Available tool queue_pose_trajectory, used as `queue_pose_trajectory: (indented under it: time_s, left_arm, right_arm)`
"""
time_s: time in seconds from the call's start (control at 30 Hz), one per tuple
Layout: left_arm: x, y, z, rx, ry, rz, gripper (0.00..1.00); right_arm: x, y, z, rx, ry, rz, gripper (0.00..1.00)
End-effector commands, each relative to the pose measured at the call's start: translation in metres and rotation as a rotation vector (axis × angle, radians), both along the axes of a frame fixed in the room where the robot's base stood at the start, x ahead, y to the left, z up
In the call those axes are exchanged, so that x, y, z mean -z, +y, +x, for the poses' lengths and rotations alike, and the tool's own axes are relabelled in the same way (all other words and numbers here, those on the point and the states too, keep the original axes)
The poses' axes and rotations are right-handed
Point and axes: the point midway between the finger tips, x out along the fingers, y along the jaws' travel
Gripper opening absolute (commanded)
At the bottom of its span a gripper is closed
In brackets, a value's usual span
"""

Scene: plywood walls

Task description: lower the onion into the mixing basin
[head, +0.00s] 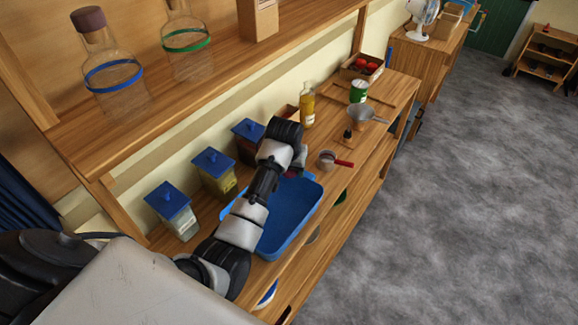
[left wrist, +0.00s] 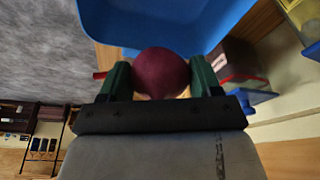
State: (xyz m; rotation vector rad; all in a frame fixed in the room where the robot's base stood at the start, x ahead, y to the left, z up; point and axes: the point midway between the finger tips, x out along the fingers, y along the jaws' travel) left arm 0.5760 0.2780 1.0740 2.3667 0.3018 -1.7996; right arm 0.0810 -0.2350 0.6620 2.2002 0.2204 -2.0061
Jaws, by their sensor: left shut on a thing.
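The onion, a dark purple-red ball (left wrist: 161,72), is held between the two green fingers of my left gripper (left wrist: 160,80) in the left wrist view. In the head view my left gripper (head: 293,168) is at the far end of the basin, and the onion is mostly hidden behind the arm. The mixing basin is a blue rectangular tub (head: 290,215) on the wooden counter, partly covered by my left arm. In the left wrist view the basin (left wrist: 165,22) lies just beyond the onion. I cannot tell how high the onion is above it. My right gripper is not in view.
Several jars with blue lids, such as the front one (head: 172,210), stand along the wall beside the basin. A small pot with a red handle (head: 328,160) is just beyond the basin. A shelf with glass bottles (head: 110,75) overhangs the wall side.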

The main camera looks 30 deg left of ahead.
Motion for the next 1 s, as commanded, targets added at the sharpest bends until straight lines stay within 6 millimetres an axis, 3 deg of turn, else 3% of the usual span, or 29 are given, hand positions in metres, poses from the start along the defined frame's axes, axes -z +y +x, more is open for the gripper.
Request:
queue_pose_trajectory:
  time_s: [1.0]
  left_arm:
    - [0.047,0.0,0.0,0.0,0.0,0.0,0.38]
  right_arm:
    - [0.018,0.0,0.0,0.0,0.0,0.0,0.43]
